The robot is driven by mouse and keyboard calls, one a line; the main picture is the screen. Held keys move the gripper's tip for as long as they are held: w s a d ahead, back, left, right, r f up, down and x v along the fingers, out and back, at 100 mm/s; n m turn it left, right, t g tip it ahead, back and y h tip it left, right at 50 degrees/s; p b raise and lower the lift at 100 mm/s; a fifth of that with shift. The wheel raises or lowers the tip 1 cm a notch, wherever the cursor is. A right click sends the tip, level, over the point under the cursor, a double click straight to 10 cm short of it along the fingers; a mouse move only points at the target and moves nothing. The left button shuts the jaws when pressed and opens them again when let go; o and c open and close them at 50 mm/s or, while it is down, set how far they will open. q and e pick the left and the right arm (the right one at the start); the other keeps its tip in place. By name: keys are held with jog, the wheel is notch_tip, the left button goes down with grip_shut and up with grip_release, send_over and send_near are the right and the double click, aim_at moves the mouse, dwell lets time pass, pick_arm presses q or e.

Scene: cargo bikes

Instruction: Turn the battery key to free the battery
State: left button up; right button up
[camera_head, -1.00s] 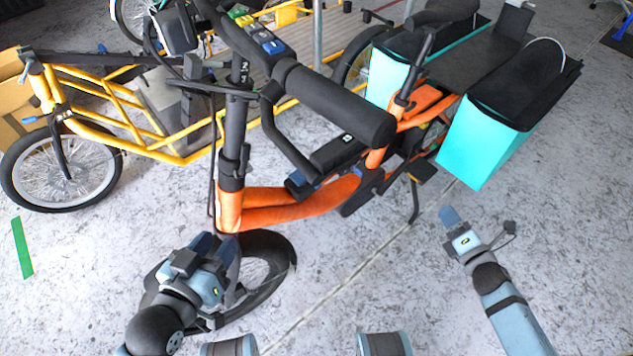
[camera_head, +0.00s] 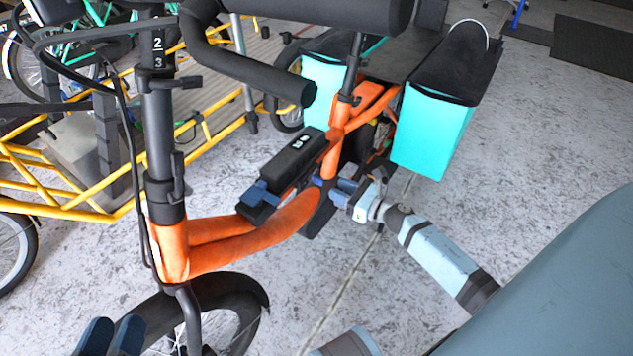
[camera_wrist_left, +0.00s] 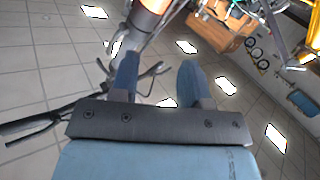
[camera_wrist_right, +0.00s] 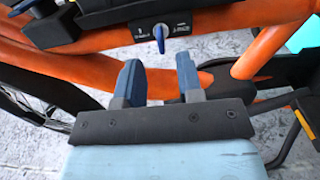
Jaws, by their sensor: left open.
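The black battery (camera_head: 297,158) sits on the orange bike's frame (camera_head: 225,243) in the head view. In the right wrist view the blue battery key (camera_wrist_right: 160,34) stands upright in a dark lock plate (camera_wrist_right: 178,28) with small white marks on it. My right gripper (camera_head: 330,184) is beside the frame below the battery. In the right wrist view (camera_wrist_right: 158,70) its fingers are open and empty, with the key beyond and between the tips, apparently untouched. My left gripper (camera_head: 112,336) is open and empty at the bottom left of the head view, away from the key.
The handlebar (camera_head: 250,70) and its grip hang over the front of the bike. A turquoise pannier (camera_head: 433,130) stands behind my right gripper. A yellow cargo bike (camera_head: 60,190) is at the left. The floor right of the orange bike is clear.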

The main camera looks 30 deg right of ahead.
aim_at(318, 178)
jog(key=b+x, duration=0.1)
jog(key=x, duration=0.6)
jog(key=shift+w, duration=0.1)
pick_arm(q)
jog(key=shift+w+a+m+t, duration=0.15)
jog(key=shift+w+m+t, duration=0.15)
jog(key=shift+w, duration=0.05)
pick_arm(e)
grip_shut()
